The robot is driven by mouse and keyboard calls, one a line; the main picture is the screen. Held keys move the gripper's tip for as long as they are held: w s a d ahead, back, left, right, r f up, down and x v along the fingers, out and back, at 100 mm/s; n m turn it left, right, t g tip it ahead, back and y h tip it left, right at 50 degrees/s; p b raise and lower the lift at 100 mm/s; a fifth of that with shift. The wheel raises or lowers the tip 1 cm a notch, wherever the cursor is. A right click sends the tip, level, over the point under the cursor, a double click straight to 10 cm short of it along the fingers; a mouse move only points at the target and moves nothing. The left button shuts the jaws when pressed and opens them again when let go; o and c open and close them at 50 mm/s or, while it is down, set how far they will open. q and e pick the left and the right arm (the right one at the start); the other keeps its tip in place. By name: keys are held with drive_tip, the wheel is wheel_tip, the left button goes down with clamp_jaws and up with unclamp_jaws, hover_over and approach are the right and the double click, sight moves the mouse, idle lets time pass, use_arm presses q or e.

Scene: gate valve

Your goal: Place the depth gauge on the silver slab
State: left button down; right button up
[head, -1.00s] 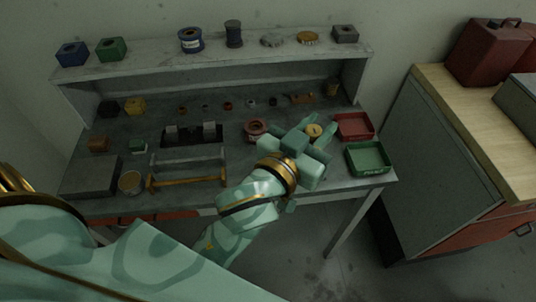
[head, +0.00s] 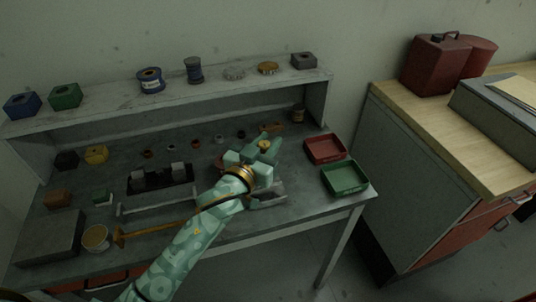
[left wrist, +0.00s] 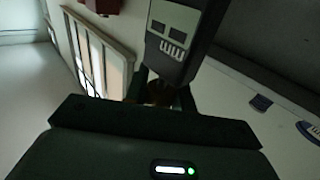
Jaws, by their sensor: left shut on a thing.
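My left gripper (head: 264,150) is over the right half of the workbench, shut on a small brass-coloured round piece (head: 264,146), which I take for the depth gauge. Part of the held piece is hidden by the fingers; in the left wrist view it shows only as a dark brown shape (left wrist: 158,92). A pale grey flat piece (head: 268,194) lies on the bench below the gripper, partly covered by it. A broad grey slab (head: 48,238) lies at the bench's left front. I cannot tell for sure which is the silver slab. My right gripper is out of view.
A red tray (head: 325,149) and a green tray (head: 345,178) stand right of the gripper. A yellow-handled tool (head: 155,230) and a round tin (head: 96,238) lie near the front left. Spools and blocks line the raised shelf (head: 120,98). A wooden-topped cabinet (head: 440,110) stands right.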

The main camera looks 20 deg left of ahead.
use_arm(q)
drive_tip(key=shift+f+b, duration=0.3)
drive_tip(key=shift+f, duration=1.05)
drive_tip(key=shift+s, duration=0.1)
drive_tip(key=shift+f, duration=0.2)
drive_tip(key=c, duration=1.2)
unclamp_jaws()
drive_tip(key=shift+o, duration=0.2)
drive_tip(key=shift+r, duration=0.2)
drive_tip(key=s+a, duration=0.2)
drive_tip(key=s, duration=0.9)
drive_tip(key=shift+s+p, duration=0.4)
drive_tip(key=shift+p, duration=0.05)
drive_tip(key=shift+a, duration=0.1)
